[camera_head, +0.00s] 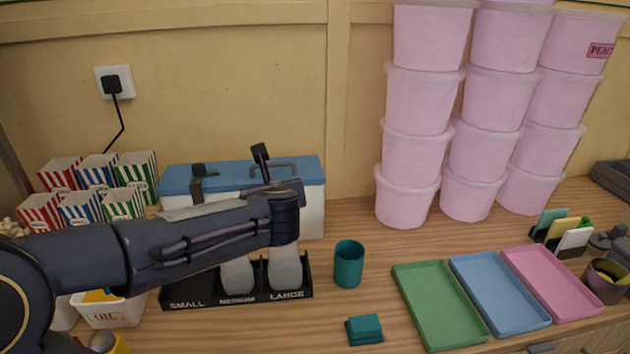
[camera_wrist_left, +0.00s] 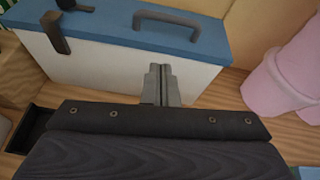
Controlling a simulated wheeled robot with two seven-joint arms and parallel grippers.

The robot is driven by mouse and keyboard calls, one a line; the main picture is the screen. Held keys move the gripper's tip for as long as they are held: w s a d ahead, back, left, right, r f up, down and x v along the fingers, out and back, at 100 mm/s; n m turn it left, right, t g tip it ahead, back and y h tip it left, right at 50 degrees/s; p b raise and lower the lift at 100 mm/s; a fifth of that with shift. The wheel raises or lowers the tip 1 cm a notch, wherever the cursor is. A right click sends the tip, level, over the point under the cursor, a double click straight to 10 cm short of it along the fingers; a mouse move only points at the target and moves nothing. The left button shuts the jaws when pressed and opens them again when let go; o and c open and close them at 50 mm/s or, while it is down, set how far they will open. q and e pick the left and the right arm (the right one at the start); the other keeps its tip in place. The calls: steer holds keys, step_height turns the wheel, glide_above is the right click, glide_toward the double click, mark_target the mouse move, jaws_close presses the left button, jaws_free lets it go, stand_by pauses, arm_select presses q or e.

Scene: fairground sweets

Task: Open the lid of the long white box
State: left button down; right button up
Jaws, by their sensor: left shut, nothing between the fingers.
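The long white box (camera_head: 312,208) stands against the back wall behind my left arm, and its white front also shows in the left wrist view (camera_wrist_left: 100,68). Its blue lid (camera_head: 228,174) lies shut on top. The lid has a grey handle (camera_wrist_left: 180,20) toward its right and a dark latch (camera_wrist_left: 55,32) at its left, over the front edge. My left gripper (camera_wrist_left: 161,70) is shut and empty, in front of the box's front face, below the handle. I cannot tell whether the fingertips touch the box. In the head view my wrist hides the fingers. My right gripper is out of view.
Striped cartons (camera_head: 98,190) stand left of the box. A black rack (camera_head: 235,300) with bottles sits below my arm. A teal cup (camera_head: 348,265) stands right of it. Pink tubs (camera_head: 405,205) are stacked right of the box. Coloured trays (camera_head: 440,300) lie at front right.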

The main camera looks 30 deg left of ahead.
mark_target(278, 165)
arm_select(q)
steer(key=shift+m+t, duration=0.3)
steer(key=shift+m, duration=0.5)
steer(key=x, duration=0.3)
steer(key=w+x, duration=0.1)
steer(key=x, duration=0.3)
steer(key=d+x, duration=0.1)
steer(key=x, duration=0.2)
steer(key=shift+w+a+r+p, duration=0.1)
steer(key=shift+w+r+p, duration=0.2)
steer(key=shift+w, duration=0.1)
steer(key=shift+r, duration=0.1)
steer(key=shift+w+a+r+p, duration=0.1)
steer(key=shift+r+p, duration=0.3)
steer(key=shift+r, duration=0.1)
steer(key=shift+w+a+r+p, duration=0.1)
steer(key=shift+w+r+p, duration=0.05)
steer(key=shift+r+p, duration=0.3)
steer(key=w+a+r+p, duration=0.7)
steer(key=w+r+p, duration=0.1)
steer(key=w, duration=0.1)
steer(key=shift+w+a+r+p, duration=0.2)
steer(key=shift+w+a+p, duration=0.05)
steer(key=shift+a+p, duration=0.1)
